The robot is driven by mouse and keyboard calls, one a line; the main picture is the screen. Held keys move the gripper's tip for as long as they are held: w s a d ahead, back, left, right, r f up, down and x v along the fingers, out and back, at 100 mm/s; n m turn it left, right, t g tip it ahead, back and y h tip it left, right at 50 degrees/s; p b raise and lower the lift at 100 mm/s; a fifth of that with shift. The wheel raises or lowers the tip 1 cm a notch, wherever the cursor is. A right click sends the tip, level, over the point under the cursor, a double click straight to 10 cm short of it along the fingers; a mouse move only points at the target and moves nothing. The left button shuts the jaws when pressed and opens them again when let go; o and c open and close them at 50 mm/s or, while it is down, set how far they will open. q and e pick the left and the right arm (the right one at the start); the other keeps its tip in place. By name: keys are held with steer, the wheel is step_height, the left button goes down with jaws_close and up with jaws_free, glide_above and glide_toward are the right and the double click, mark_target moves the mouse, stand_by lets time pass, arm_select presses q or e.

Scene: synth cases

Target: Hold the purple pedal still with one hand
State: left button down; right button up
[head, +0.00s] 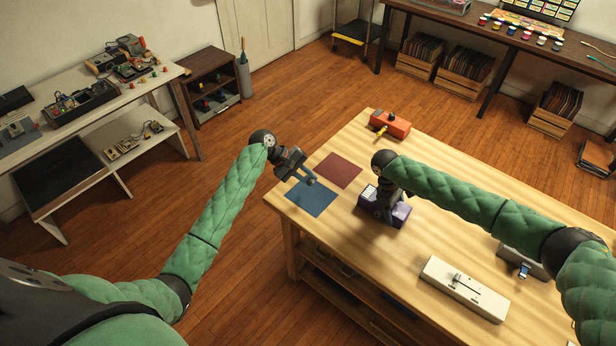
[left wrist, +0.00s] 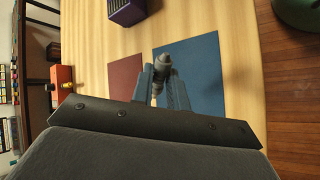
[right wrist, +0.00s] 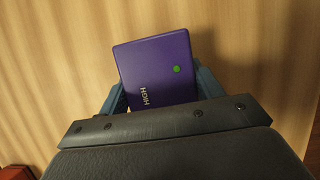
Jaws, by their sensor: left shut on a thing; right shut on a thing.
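The purple pedal (head: 398,213) sits on the wooden workbench near its middle. My right gripper (head: 388,205) is shut on it from above. In the right wrist view the purple pedal (right wrist: 155,70) lies between the two fingers, with a green dot and the word HIGH on its face. Its edge also shows in the left wrist view (left wrist: 128,12). My left gripper (head: 308,178) is shut on a small grey plug-like piece (left wrist: 164,66) with a pointed tip, held above the blue mat (head: 312,200), apart from the pedal.
A maroon mat (head: 339,170) lies beside the blue one. An orange-red box (head: 392,124) with a yellow part stands at the far end. A long white box (head: 464,288) and a grey box (head: 520,262), partly behind my right arm, are at right. Bare wood lies between.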

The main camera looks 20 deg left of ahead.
arm_select(q)
steer(key=shift+f, duration=2.8)
steer(key=c, duration=1.3)
jaws_free()
steer(key=v, duration=1.2)
arm_select(e)
steer(key=o, duration=1.3)
steer(key=shift+c, duration=0.2)
